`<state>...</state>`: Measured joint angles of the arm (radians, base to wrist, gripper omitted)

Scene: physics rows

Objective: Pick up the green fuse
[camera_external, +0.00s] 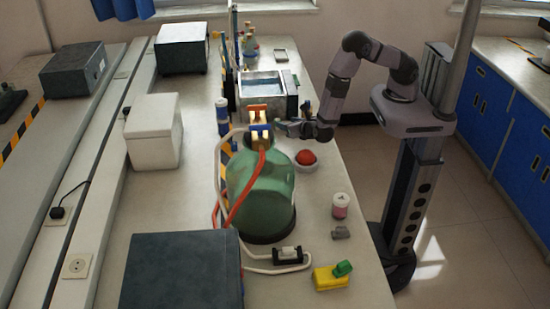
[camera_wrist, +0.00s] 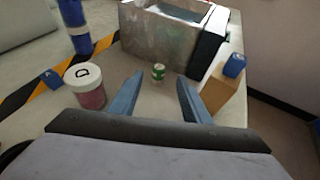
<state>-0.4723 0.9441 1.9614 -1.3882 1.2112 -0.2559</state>
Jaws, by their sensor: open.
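A small green cylinder with a pale top, which looks like the green fuse (camera_wrist: 158,73), stands upright on the table in the wrist view. It lies just beyond the fingertips of my gripper (camera_wrist: 159,92), close to midway between them and apart from both. My gripper is open and empty, its two blue-grey fingers spread. In the external view my gripper (camera_external: 281,126) is low over the table behind the large green vessel (camera_external: 262,190). I cannot make out the fuse in that view.
A jar marked D (camera_wrist: 86,90) stands left of my fingers; a wooden block with a blue top (camera_wrist: 224,92) stands right. A metal basin (camera_wrist: 170,38) is close behind the fuse. A red dome (camera_external: 306,157) and a yellow-and-green block (camera_external: 331,278) are nearer the external camera.

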